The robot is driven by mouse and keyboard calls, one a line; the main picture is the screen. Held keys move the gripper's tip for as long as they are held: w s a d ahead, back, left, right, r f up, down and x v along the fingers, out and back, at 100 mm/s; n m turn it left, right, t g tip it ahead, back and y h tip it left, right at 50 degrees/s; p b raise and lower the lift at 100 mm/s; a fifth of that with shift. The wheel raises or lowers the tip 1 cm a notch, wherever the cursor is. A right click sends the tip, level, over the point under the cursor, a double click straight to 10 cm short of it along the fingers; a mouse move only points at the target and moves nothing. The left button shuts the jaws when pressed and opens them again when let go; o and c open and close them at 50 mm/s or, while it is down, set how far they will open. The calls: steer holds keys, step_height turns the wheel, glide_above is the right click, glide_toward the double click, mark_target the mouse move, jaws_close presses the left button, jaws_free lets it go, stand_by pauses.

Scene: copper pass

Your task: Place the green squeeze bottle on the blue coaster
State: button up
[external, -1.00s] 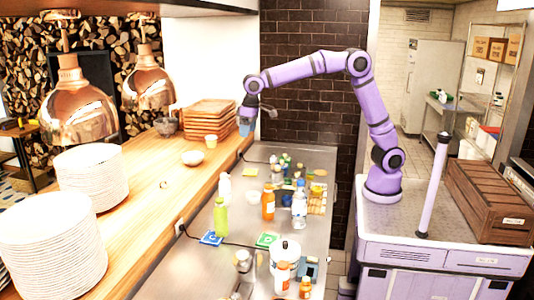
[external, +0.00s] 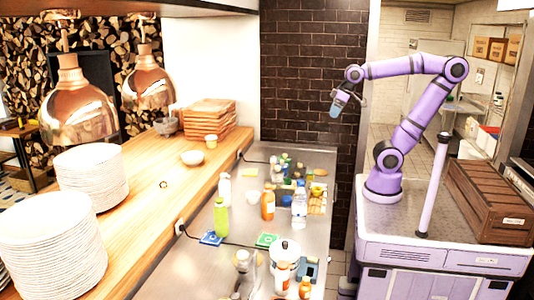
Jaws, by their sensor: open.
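The green squeeze bottle (external: 221,218) stands upright on the steel counter, just behind the blue coaster (external: 210,238). The coaster lies flat near the counter's left edge, with a pale mark on it. Whether the bottle's base touches the coaster's far edge I cannot tell. My gripper (external: 335,110) is open and empty, high in the air in front of the dark brick wall, well above and to the right of the bottle.
A green coaster (external: 267,240) lies right of the blue one. A black cable crosses the counter. Stacked plates (external: 50,245) and copper lamps (external: 76,105) are at left.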

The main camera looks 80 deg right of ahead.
steer(key=s+d+f, duration=0.1)
steer(key=s+f, duration=0.2)
steer(key=s, duration=0.3)
steer(key=shift+d+f+t, duration=0.3)
